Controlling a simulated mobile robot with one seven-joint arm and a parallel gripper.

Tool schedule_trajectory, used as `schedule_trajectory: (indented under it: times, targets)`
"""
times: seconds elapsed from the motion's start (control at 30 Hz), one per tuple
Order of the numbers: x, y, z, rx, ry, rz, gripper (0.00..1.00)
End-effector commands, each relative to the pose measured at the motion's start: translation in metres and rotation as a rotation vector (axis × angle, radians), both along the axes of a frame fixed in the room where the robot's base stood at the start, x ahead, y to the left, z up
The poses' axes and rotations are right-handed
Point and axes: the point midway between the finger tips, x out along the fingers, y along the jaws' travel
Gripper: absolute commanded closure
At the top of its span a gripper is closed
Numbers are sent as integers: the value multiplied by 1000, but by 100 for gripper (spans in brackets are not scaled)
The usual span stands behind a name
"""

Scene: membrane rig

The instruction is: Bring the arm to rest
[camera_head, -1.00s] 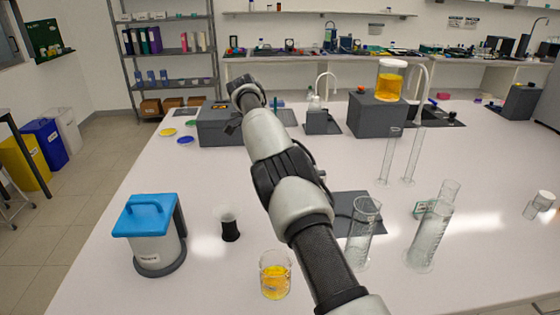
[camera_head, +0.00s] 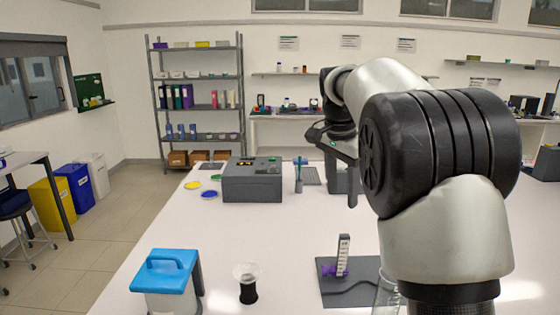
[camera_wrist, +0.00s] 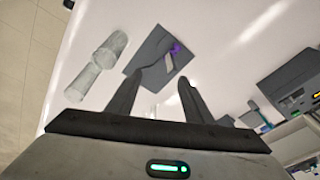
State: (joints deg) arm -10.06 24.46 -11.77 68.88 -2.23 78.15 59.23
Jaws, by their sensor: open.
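My gripper (camera_wrist: 160,82) is open and empty in the wrist view, its two dark fingers spread apart above the white bench. In the head view my arm is raised and bent on the right, with its large black joint close to the camera. The gripper end is over the far middle of the bench, partly hidden behind the arm. No contact between the gripper and any object shows.
Glass cylinders (camera_wrist: 90,82) show in the wrist view. The bench's left middle is clear.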

Motion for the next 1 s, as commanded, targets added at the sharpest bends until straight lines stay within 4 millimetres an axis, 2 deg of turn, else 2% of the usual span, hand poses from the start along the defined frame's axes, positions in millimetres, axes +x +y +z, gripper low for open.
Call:
schedule_trajectory:
  times: [0.03, 0.1, 0.27, 0.43, 0.6, 0.7, 0.8, 1.0]
  targets:
    - [-23, -3, 14, 14, -18, 60, 53]
    - [-52, -6, 25, 23, -39, 152, 53]
    - [-121, -5, 36, 18, -95, 371, 53]
    - [-198, 0, 27, -29, -161, 603, 53]
    - [-266, 6, -2, -113, -213, 816, 53]
    - [-293, 7, -21, -162, -230, 908, 53]
    - [-310, 9, -35, -197, -238, 971, 53]
    - [-320, 9, -46, -221, -243, 1011, 53]
